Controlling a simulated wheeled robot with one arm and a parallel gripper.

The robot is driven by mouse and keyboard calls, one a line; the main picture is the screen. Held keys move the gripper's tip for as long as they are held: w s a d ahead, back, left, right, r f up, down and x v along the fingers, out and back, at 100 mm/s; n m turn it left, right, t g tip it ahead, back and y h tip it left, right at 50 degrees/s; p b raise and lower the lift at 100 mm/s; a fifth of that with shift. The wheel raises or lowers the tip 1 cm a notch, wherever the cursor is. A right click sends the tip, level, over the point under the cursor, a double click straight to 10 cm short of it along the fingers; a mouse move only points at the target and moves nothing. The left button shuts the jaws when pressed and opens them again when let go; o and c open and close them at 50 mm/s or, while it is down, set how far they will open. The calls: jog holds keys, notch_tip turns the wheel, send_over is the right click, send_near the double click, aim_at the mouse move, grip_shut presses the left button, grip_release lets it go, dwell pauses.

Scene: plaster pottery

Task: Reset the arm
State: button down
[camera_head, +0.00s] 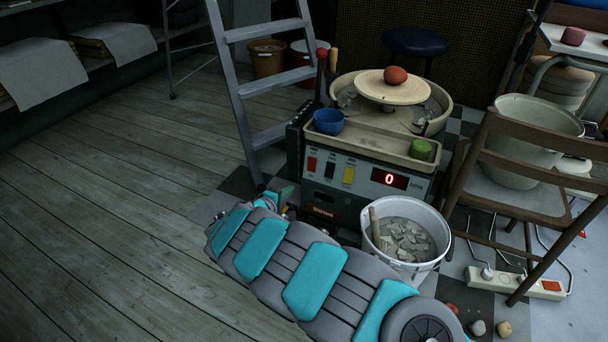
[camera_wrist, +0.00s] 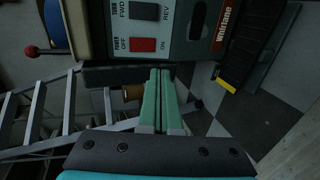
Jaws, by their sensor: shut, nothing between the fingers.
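My arm reaches from the lower right of the head view toward the pottery wheel's control box (camera_head: 360,180). My gripper (camera_head: 287,196) is at the far end of the arm, close to the lower left of the box, and is mostly hidden behind the arm. In the wrist view my gripper (camera_wrist: 160,78) shows two green fingers pressed together with nothing between them. The red power switch (camera_wrist: 143,45) is just beyond the fingertips there. I cannot tell whether the fingertips touch the panel.
A metal stepladder (camera_head: 247,90) stands left of the box. A white bucket of scraps (camera_head: 440,250) is right of the arm, near a wooden chair (camera_head: 520,195) and a power strip (camera_head: 535,287). A clay lump (camera_head: 395,76) sits on the wheel. The wooden floor (camera_head: 120,220) at left is clear.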

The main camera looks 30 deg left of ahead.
jog(key=w+d+r+m+g+h+p, duration=0.1)
jog(key=w+d+r+m+h, duration=0.25)
jog(key=d+r, duration=0.55)
jog(key=w+d+r+m+h+p, duration=0.1)
jog(key=w+d+r+m+h, duration=0.2)
jog(key=d, duration=0.9)
jog(key=s+d+r+m+g+h+p, duration=0.15)
jog(key=d+r, duration=0.25)
jog(key=d, duration=0.5)
jog(key=s+d+r+m+g+h, duration=0.1)
jog(key=s+d+r+m+g, duration=0.2)
jog(key=d, duration=0.5)
jog(key=s+d+r+m+g+h+p, duration=0.1)
jog(key=d+r+g+h, duration=0.1)
jog(key=d+r, duration=0.5)
jog(key=s+d+r+m+g+y+p, duration=0.1)
jog(key=s+d+m+g+y, duration=0.15)
jog(key=s+d, duration=0.65)
jog(key=s+d+r+m+g+y+p, duration=0.15)
jog(key=s+d+g, duration=0.35)
jog(key=s, duration=0.6)
jog(key=s+a+m+y+p, duration=0.1)
jog(key=s+a+y, duration=0.2)
jog(key=s, duration=0.7)
jog(key=s+a+f+m+y+p, duration=0.1)
jog(key=s+a+y, duration=0.3)
jog(key=s, duration=0.7)
jog(key=shift+g, duration=0.4)
